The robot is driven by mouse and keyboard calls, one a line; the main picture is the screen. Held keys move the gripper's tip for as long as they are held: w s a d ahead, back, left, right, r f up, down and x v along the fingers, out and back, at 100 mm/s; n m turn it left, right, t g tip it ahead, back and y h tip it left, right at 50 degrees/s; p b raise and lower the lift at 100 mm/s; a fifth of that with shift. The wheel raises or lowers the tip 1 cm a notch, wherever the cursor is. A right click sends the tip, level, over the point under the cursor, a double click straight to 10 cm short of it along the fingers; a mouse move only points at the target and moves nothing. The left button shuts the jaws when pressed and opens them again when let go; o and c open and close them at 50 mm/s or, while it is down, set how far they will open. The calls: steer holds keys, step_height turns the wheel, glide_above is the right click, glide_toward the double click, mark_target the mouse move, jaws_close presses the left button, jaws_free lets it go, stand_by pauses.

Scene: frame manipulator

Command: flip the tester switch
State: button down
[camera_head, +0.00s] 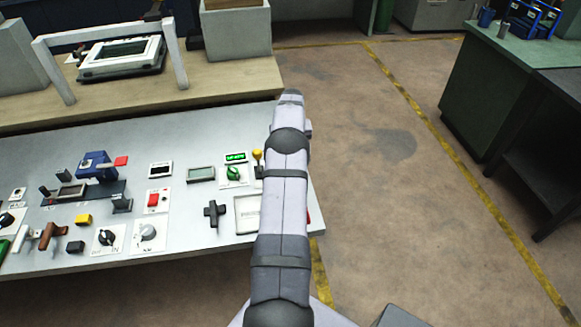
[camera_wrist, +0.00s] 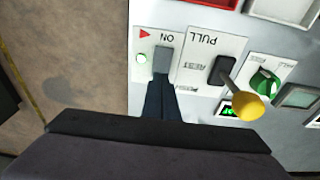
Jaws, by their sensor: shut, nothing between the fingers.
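In the head view my arm hides both the switch and my gripper.
A yellow-knobbed lever (camera_wrist: 247,106) on a PULL/RESET plate stands right of my fingers, with a green rotary knob (camera_wrist: 264,84) beyond. The grey panel (camera_head: 185,222) holds several other controls. Open floor (camera_head: 400,180) lies right of the panel, before a green bench (camera_head: 510,60).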

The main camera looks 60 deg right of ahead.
steer(key=shift+f+b, duration=0.8)
steer(key=shift+f, duration=0.3)
stand_by(0.8)
steer(key=shift+r, duration=0.15)
step_height(320, 180, up, 7)
steer(key=p, duration=0.3)
steer(key=shift+p, duration=0.4)
stand_by(0.4)
